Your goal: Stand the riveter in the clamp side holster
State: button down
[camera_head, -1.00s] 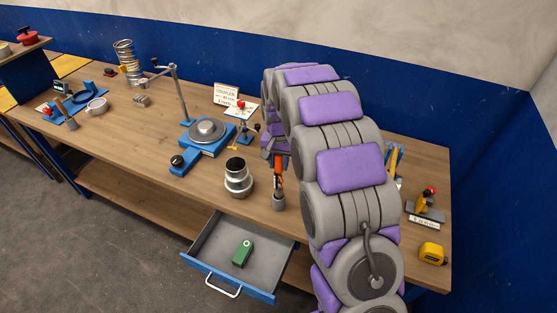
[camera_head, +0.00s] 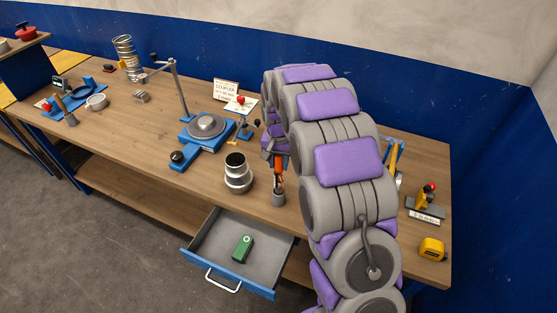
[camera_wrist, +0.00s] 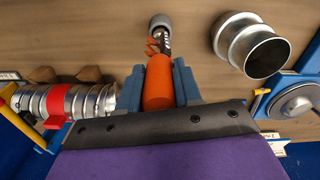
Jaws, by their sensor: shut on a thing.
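The riveter, with orange handles (camera_head: 278,172), hangs upright from my gripper (camera_head: 272,152) at the middle of the bench. In the wrist view my gripper (camera_wrist: 158,88) is shut on its orange grip (camera_wrist: 158,80), one blue-grey finger on each side. A grey cup-like holster (camera_head: 279,200) stands on the bench directly under the riveter. In the wrist view the metal nose of the riveter (camera_wrist: 162,40) points at the mouth of this holster (camera_wrist: 159,21). I cannot tell how deep the nose is in it. My arm hides part of the bench behind.
A silver duct coupler (camera_head: 238,175) stands just left of the holster. A blue turntable fixture (camera_head: 205,130) is behind it. A yellow tape measure (camera_head: 431,248) lies at right.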

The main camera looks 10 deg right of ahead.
jog(key=shift+f, duration=0.15)
jog(key=c, duration=0.7)
grip_release()
notch_tip(320, 180, up, 17)
